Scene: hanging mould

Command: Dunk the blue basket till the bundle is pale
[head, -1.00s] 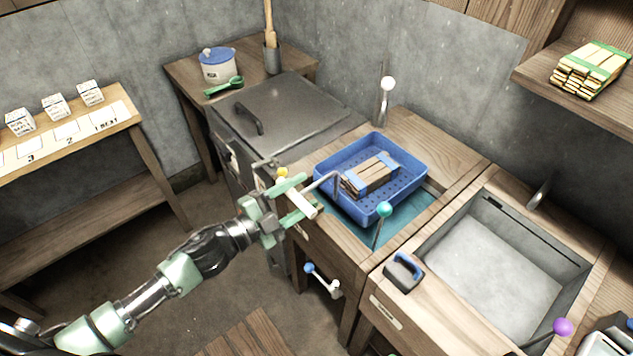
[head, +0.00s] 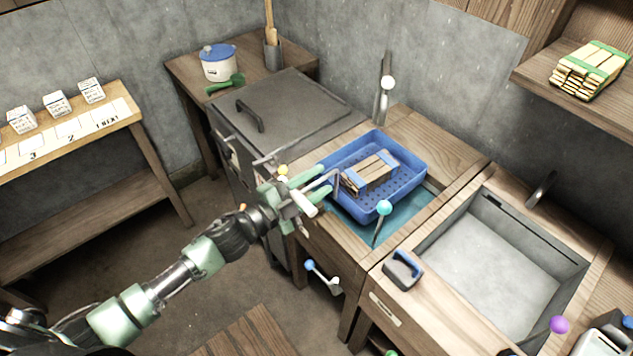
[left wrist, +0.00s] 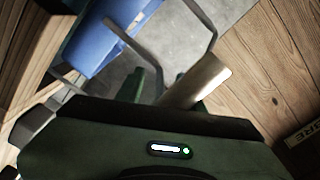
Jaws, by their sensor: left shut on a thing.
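The blue basket (head: 408,190), with a perforated floor, sits at the tank of teal liquid (head: 405,228) in the wooden counter. I cannot tell how far its underside is in the liquid. The bundle (head: 366,176) of brown slats with blue bands lies inside it, above the visible liquid. A bent metal rod runs from the basket to a pale handle (head: 303,203). My left gripper (head: 308,200) is shut on this handle, left of the basket. The left wrist view shows the handle (left wrist: 197,82) at the fingers and part of the basket (left wrist: 95,35). My right gripper is out of view.
A grey, empty-looking basin (head: 490,265) is at right. A blue-handled block (head: 403,270) sits on the counter's front. A lidded metal unit (head: 290,110) stands behind my left arm. A lever with a teal knob (head: 384,208) rises before the basket. A pale bundle (head: 590,70) lies on the shelf.

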